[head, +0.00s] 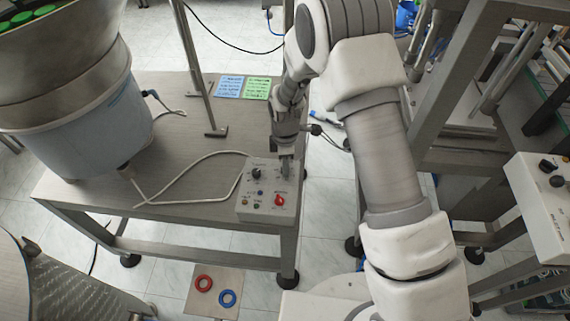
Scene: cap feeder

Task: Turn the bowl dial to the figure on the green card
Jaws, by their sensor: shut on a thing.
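The green card (257,88) lies on the table beside a blue card; both carry handwriting too small to read. The pale control box (252,205) sits at the table's front right corner. It has a black knob (256,173) at its upper left, a red knob (280,200) at lower right and small coloured buttons. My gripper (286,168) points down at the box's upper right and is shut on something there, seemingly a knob. The fingers hide that part, and the labels are too small to tell which dial is the bowl's.
The large feeder bowl (65,60) with green caps stands on the table (180,180) at left. A white cable loops to the box. A thin metal post (200,70) rises behind. A metal frame machine (460,100) stands at right. Red and blue rings lie on a floor board below.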

